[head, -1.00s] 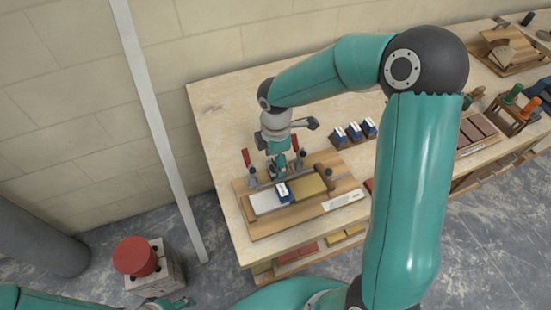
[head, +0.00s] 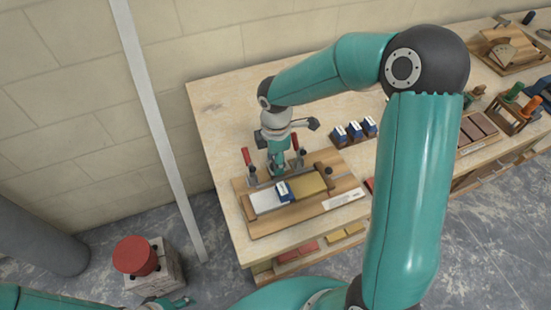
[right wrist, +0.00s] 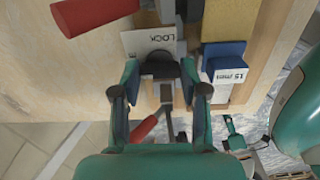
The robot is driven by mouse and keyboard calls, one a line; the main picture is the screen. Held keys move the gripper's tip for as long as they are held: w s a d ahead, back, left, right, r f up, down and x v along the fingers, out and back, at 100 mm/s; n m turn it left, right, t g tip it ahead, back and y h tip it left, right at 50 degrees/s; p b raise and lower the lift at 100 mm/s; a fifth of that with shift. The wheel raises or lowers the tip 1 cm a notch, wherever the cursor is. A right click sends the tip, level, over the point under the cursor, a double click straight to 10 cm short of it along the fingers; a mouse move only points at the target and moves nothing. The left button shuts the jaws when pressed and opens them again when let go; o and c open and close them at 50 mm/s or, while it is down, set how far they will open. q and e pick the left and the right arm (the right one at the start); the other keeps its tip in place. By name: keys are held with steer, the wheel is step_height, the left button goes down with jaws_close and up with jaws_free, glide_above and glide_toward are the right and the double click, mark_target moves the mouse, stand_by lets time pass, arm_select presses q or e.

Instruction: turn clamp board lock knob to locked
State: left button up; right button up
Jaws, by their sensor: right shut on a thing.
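The wooden clamp board (head: 257,228) lies on the near left part of the bench. It carries red-handled clamps (head: 247,157), a light grey strip, a yellow block (head: 307,185) and a blue block (head: 284,192) marked 15 mm in the right wrist view. My right gripper (right wrist: 160,88) points down at the board's back edge, its fingers either side of the dark lock knob (right wrist: 159,67), shut on it. A white label (right wrist: 150,42) reading LOCK sits beside the knob. The knob's exact setting is unclear. My left gripper (head: 180,302) is at the lower left, away from the board; its opening is unclear.
Several blue-and-white blocks (head: 355,131) stand in a rack behind the board. Another red clamp handle (right wrist: 95,12) is close to my right gripper. Bare bench top lies left of the board.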

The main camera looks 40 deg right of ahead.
steer(key=m+b, duration=0.3)
steer(key=m, duration=0.1)
steer(key=shift+f, duration=0.1)
steer(key=m+b, duration=0.2)
steer(key=m, duration=0.2)
steer(key=shift+m, duration=0.4)
steer(key=m+b, duration=0.2)
steer(key=m, duration=0.2)
steer(key=m+b, duration=0.1)
steer(key=m, duration=0.3)
steer(key=shift+m+b, duration=0.3)
steer(key=shift+b, duration=0.1)
steer(key=shift+r, duration=0.2)
steer(key=o, duration=1.1)
steer(key=shift+o, duration=0.2)
